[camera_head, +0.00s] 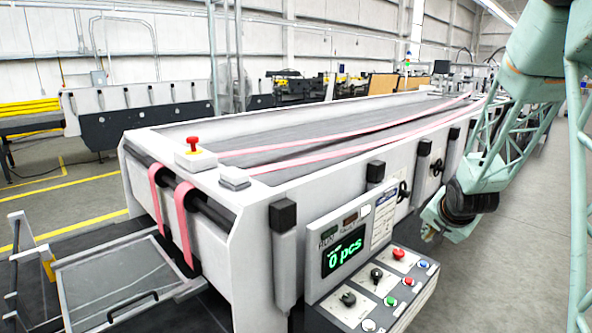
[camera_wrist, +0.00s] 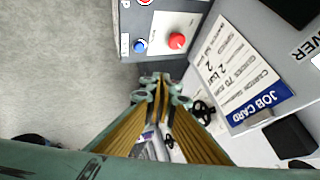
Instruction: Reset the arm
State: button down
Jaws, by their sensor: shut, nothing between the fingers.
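My arm is the pale green lattice at the right of the head view, bent down beside the machine. My gripper (camera_wrist: 160,84) points away from the wrist camera, with its two fingertips together and nothing between them. In the head view the wrist end hangs to the right of the control panel (camera_head: 372,268), apart from it as far as I can see; the fingertips are not clear there. In the wrist view a red button (camera_wrist: 177,41) and a blue button (camera_wrist: 140,46) lie beyond the fingertips, and a job card (camera_wrist: 245,78) is at the right.
The folder gluer (camera_head: 262,205) fills the middle, with pink belts and a red emergency button (camera_head: 192,144) on top. The panel display (camera_head: 345,250) reads 0 pcs. A tray frame (camera_head: 118,285) stands at the lower left. Grey floor (camera_head: 500,270) is clear on the right.

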jog(key=s+a+r+n+g+b, duration=0.15)
jog(key=s+a+r, duration=0.25)
jog(key=s, duration=0.4)
jog(key=s+a+r+n+b, duration=0.1)
jog(key=s+a+r+n, duration=0.1)
jog(key=s+a+r, duration=0.45)
jog(key=s+a+r+n+g+b, duration=0.1)
jog(key=s+a+r, duration=0.15)
jog(key=s, duration=0.75)
jog(key=s+a+n+g+y+b, duration=0.1)
jog(key=s+a, duration=0.3)
jog(key=s, duration=1.1)
jog(key=s+a+n+b, duration=0.2)
jog(key=s+a+n, duration=0.2)
jog(key=s, duration=1.1)
jog(key=shift+a+g+y, duration=0.35)
jog(key=shift+y, duration=0.05)
